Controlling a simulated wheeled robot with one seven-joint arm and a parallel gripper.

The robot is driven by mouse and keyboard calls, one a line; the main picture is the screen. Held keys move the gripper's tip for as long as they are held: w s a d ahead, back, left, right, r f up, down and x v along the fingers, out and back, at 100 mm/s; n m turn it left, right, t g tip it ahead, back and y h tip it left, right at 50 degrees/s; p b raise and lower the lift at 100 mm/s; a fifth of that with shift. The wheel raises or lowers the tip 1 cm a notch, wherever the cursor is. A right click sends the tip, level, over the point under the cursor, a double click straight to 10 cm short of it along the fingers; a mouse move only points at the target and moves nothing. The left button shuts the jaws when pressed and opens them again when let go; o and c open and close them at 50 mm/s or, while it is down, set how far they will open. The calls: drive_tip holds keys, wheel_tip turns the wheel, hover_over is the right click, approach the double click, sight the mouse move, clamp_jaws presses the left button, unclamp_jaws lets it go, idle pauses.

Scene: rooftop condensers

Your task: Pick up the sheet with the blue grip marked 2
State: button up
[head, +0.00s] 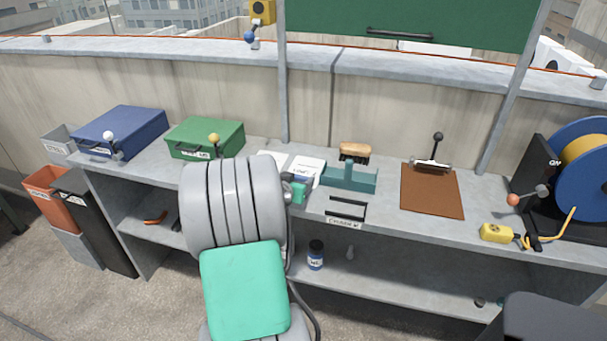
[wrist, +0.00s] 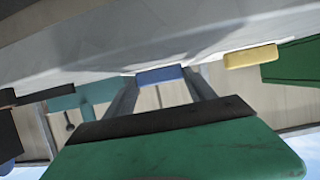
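In the wrist view, where the scene appears upside down, a blue grip (wrist: 160,75) shows between the fingertips of my gripper (wrist: 158,77). The fingers stand apart, one near each end of the grip; I cannot tell whether they touch it. A yellow grip (wrist: 250,57) lies to the right of the blue one. No number is legible on either. In the head view, a white sheet (head: 308,168) with dark print lies on the bench, and another pale sheet (head: 272,157) is partly behind my arm.
The bench (head: 385,215) carries a blue box (head: 120,130), a green box (head: 205,137), a teal holder (head: 348,178) with a brush (head: 355,150), a brown clipboard (head: 432,192) and a cable reel (head: 582,175). A black handle (head: 346,205) stands near the front edge.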

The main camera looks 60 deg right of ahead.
drive_tip(key=c, duration=0.8)
drive_tip(key=shift+r, duration=0.15)
